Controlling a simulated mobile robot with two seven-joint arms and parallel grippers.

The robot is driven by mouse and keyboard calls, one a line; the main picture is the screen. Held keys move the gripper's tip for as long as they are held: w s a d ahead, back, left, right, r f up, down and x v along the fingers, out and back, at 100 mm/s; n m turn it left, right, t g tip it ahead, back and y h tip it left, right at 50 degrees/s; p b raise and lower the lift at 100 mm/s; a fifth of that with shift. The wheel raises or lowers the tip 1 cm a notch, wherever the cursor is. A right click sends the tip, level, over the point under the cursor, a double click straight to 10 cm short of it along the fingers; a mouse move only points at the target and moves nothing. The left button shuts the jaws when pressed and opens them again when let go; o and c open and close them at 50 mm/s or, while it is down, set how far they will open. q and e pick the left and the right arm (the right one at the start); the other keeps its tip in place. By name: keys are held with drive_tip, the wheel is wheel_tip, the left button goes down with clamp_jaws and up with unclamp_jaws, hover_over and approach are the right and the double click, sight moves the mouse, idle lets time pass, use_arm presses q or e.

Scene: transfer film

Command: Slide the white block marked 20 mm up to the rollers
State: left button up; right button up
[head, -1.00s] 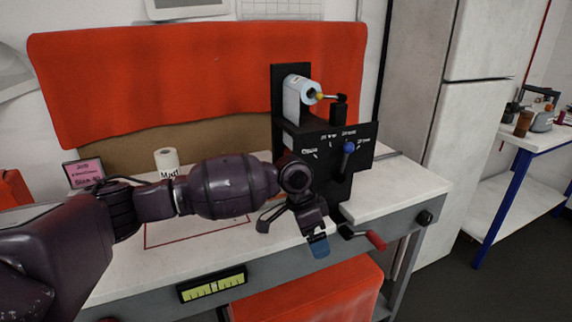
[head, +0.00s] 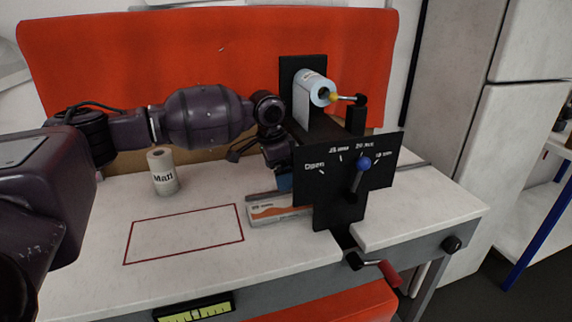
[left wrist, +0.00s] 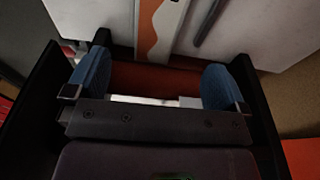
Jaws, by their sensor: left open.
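My left gripper (head: 285,180) is at the left side of the black roller machine (head: 338,215), partly hidden behind its dial panel. In the left wrist view its two blue fingertips (left wrist: 155,80) are apart. A pale strip (left wrist: 150,100) shows between them, too dark to identify. A white box with an orange pattern (head: 278,212) lies on the bench below the gripper, its right end behind the machine; it also shows in the left wrist view (left wrist: 160,22). I cannot make out a 20 mm mark on it. The rollers are not clearly visible. My right gripper is not in view.
The panel has a blue-knobbed lever (head: 363,163) and a film roll (head: 312,92) above. A red-handled crank (head: 388,272) sticks out at the front. A labelled white roll (head: 161,172) stands left. The red-outlined bench area (head: 185,235) is empty.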

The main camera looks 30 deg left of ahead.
sight(285, 206)
use_arm(q)
drive_tip(key=f, duration=0.3)
drive_tip(key=f+b, duration=0.1)
drive_tip(key=f, duration=0.2)
drive_tip(key=d+f, duration=0.1)
drive_tip(key=f, duration=0.2)
drive_tip(key=shift+w+f+b, duration=0.1)
drive_tip(key=shift+w+b, duration=0.25)
drive_tip(key=shift+w, duration=0.05)
drive_tip(key=shift+w+f, duration=0.15)
drive_tip(key=shift+f, duration=0.55)
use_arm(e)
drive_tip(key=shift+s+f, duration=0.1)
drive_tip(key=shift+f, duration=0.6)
use_arm(q)
drive_tip(key=shift+c, duration=0.2)
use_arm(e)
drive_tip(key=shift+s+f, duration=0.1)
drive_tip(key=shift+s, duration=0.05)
use_arm(q)
drive_tip(key=c, duration=0.9)
drive_tip(key=shift+c, duration=0.2)
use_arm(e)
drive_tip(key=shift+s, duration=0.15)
